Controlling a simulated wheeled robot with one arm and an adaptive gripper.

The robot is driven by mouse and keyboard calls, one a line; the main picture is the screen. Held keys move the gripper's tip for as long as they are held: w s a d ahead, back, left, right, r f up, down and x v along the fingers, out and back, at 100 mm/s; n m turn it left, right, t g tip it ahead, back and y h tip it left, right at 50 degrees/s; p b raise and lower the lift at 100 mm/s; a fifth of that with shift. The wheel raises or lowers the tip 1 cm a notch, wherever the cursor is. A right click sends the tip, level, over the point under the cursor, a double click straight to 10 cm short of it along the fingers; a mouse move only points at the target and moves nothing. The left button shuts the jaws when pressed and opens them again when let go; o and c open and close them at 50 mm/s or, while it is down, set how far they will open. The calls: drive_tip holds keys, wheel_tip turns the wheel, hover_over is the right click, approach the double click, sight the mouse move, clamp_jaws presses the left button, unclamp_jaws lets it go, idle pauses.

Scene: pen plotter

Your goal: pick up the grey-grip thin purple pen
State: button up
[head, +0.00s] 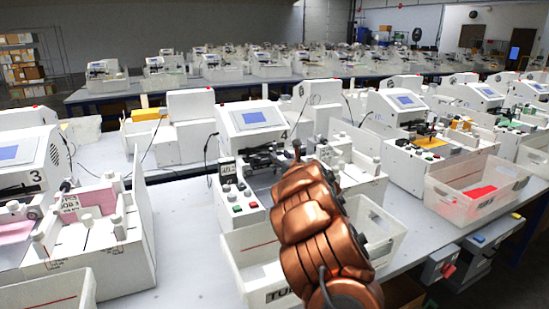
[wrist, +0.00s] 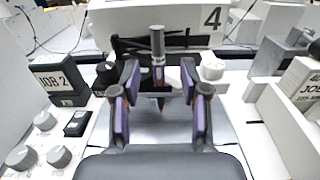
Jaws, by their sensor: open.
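An upright pen with a grey cylindrical grip (wrist: 158,42) stands in the middle of the wrist view, in front of the black carriage of plotter 4. Below the grip is a thin, darker shaft that looks purplish, with a dark pointed lower end; its exact colour is hard to tell. My gripper (wrist: 159,84) is open, with one finger left and one right of the pen's shaft. I see gaps on both sides and no clear contact. In the head view my copper arm reaches over plotter 4 (head: 257,118) and hides most of the pen area.
A black JOB 2 block (wrist: 62,84) and grey knobs stand left of my gripper. A white knob (wrist: 212,70) and a white-walled holder (wrist: 290,125) stand to the right. A clear bin (head: 262,262) is below my arm. Another plotter (head: 405,105) stands to the right.

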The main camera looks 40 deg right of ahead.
sight(275, 151)
drive_tip(key=shift+p+x, duration=1.3)
drive_tip(key=shift+x, duration=1.1)
drive_tip(key=shift+c, duration=0.2)
clamp_jaws()
